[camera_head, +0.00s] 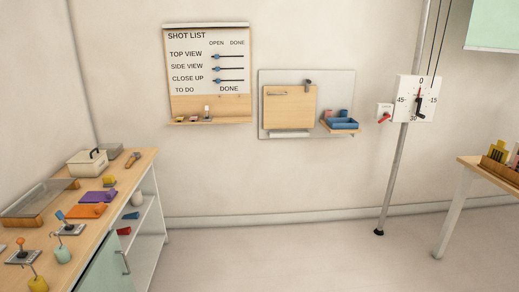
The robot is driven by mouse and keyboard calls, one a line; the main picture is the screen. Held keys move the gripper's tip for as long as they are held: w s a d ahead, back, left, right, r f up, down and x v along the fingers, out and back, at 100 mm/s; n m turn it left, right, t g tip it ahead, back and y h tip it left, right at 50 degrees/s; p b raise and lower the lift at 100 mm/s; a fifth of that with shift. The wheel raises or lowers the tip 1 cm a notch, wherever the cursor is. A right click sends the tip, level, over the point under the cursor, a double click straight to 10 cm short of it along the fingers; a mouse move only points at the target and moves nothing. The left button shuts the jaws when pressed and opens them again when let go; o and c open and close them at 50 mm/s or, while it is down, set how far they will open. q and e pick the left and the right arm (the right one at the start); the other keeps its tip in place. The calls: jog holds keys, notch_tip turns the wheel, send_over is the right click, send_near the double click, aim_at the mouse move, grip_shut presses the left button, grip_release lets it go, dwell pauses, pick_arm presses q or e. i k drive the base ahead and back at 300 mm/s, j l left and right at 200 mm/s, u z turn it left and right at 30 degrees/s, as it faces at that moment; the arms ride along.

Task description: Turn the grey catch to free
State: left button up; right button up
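A dark grey catch (308,84) sits at the top right corner of a small wooden door (290,108) on a pale wall panel (340,80). The door appears closed and has a small handle near its top left. The catch is too small to tell exactly how it is turned, and no label for it can be read. Neither of my grippers shows in the head view.
A blue tray (342,125) on a small wooden ledge is right of the door. A dial board (416,98) and a red lever (384,118) are farther right, by a pole (396,165). A cluttered counter (145,158) stands left; the middle floor is clear.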

aim_at(308, 81)
jog(key=i, duration=2.65)
